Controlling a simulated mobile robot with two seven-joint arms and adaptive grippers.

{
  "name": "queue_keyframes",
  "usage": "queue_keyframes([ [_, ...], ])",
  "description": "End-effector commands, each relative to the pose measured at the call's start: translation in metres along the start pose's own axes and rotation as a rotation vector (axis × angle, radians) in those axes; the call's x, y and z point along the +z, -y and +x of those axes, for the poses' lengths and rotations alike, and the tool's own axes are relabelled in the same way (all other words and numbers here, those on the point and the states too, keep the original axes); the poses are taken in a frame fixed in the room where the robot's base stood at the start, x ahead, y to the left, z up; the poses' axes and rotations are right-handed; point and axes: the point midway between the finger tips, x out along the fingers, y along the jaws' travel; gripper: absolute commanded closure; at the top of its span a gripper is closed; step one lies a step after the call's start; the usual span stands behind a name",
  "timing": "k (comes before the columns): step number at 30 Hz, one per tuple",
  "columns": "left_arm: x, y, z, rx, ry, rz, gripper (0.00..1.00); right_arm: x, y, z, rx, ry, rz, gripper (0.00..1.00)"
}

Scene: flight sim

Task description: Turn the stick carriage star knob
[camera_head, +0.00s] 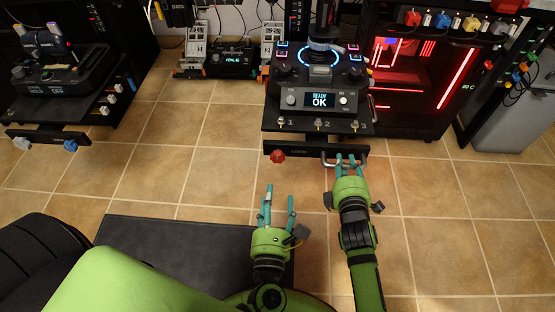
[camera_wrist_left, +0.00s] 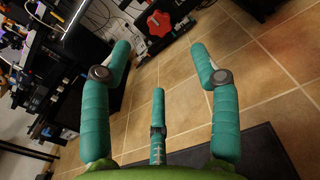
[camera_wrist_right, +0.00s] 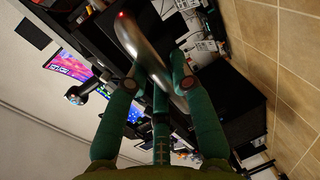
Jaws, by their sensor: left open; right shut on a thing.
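The red star knob (camera_head: 278,156) is on the front bar of the black stick carriage (camera_head: 315,148), at its left end. It also shows at the top of the left wrist view (camera_wrist_left: 159,22). My left gripper (camera_head: 280,188) is open and empty, a little below the knob in the head view, its fingers apart from it. My right gripper (camera_head: 349,158) is shut on the curved metal handle (camera_wrist_right: 138,45) at the right end of the same bar. The fingers hide part of the handle.
The carriage carries a control stick panel with a lit "READY OK" display (camera_head: 319,99). A red-lit cabinet (camera_head: 425,80) stands to the right. Another panel shelf (camera_head: 70,105) with white and blue knobs is at the left. Tiled floor (camera_head: 155,170) is clear between them.

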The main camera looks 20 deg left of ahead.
Motion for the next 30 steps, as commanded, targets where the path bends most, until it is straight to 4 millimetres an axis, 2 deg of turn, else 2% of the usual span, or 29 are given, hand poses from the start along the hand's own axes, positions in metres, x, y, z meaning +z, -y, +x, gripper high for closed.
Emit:
queue_keyframes([
  [1,0.001,0.0,0.004,0.003,0.005,0.01,0.39,0.0,-0.008,0.001,0.018,-0.001,0.0,1.0],
  [5,0.002,-0.001,0.022,0.004,0.007,0.009,0.39,0.0,-0.009,0.001,0.019,-0.001,0.0,1.0],
  [12,0.003,-0.001,0.071,0.004,0.007,0.007,0.39,0.0,-0.009,0.001,0.02,-0.001,0.0,1.0],
  [18,0.002,-0.001,0.103,0.002,0.005,0.008,0.39,0.0,-0.009,0.001,0.02,-0.001,0.0,1.0],
  [24,0.002,-0.001,0.117,0.002,0.004,0.006,0.39,0.0,-0.01,0.001,0.021,-0.001,0.0,1.0],
  [30,0.002,-0.001,0.118,0.001,0.003,0.006,0.39,0.0,-0.01,0.001,0.021,-0.001,0.0,1.0],
])
